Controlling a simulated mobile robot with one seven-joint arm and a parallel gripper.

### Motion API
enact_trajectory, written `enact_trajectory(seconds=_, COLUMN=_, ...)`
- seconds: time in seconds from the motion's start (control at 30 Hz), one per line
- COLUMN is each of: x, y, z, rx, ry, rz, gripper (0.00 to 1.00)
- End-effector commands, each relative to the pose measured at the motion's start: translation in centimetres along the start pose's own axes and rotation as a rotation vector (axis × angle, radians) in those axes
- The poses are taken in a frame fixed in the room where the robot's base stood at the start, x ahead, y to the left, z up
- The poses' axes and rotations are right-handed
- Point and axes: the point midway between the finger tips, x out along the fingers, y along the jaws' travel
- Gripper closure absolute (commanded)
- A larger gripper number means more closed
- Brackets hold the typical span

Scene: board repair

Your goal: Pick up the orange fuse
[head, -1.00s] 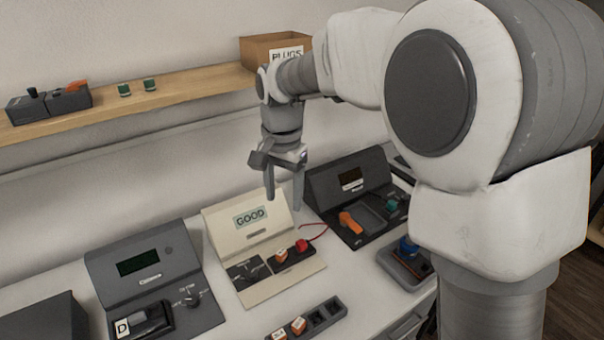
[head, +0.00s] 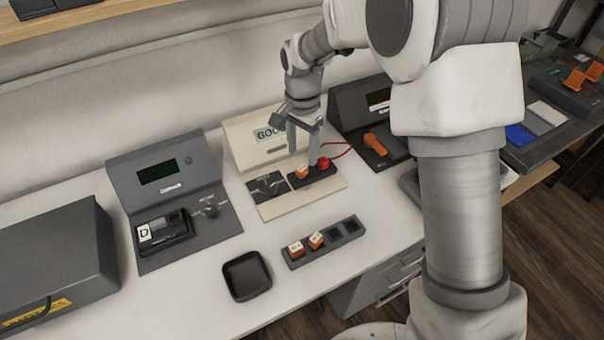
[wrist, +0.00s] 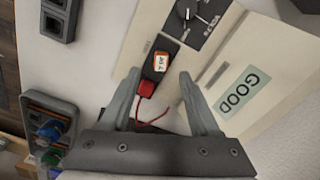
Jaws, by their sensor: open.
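An orange fuse (head: 301,172) with a white label sits in a dark socket on the cream tester (head: 272,204), whose display reads GOOD. In the wrist view this fuse (wrist: 161,62) lies just beyond and between my fingertips. My gripper (head: 305,158) is open above the socket, its fingers pointing down; its fingers also show in the wrist view (wrist: 158,75). A red plug (wrist: 147,88) with a red wire is beside the fuse, between the fingers. Two more orange fuses with white tops (head: 295,248) (head: 316,239) sit in a dark slotted holder (head: 338,236) in front.
A black dish (head: 246,277) and a dark grey tester (head: 215,240) stand to the left. A dark station with an orange-handled tool (head: 375,144) is on the right. White table shows between them.

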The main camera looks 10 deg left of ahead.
Motion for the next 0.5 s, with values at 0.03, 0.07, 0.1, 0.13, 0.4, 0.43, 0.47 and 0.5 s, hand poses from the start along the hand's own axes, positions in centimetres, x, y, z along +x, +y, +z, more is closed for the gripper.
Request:
enact_trajectory(seconds=0.03, x=0.3, y=0.0, z=0.0, rx=0.000, ry=0.000, rz=0.000, gripper=0.38)
enact_trajectory(seconds=0.07, x=0.4, y=0.0, z=0.0, rx=0.000, ry=0.000, rz=0.000, gripper=0.38)
enact_trajectory(seconds=0.1, x=0.5, y=0.0, z=0.0, rx=0.000, ry=0.000, rz=-0.001, gripper=0.38)
enact_trajectory(seconds=0.13, x=0.7, y=0.0, z=0.0, rx=0.000, ry=0.000, rz=-0.001, gripper=0.38)
enact_trajectory(seconds=0.4, x=4.3, y=-0.1, z=0.0, rx=0.001, ry=-0.001, rz=0.003, gripper=0.38)
enact_trajectory(seconds=0.43, x=4.7, y=-0.1, z=0.0, rx=0.000, ry=-0.001, rz=0.002, gripper=0.38)
enact_trajectory(seconds=0.47, x=5.1, y=-0.1, z=0.0, rx=0.000, ry=0.000, rz=0.001, gripper=0.38)
enact_trajectory(seconds=0.5, x=5.4, y=-0.1, z=0.0, rx=0.000, ry=0.000, rz=0.001, gripper=0.38)
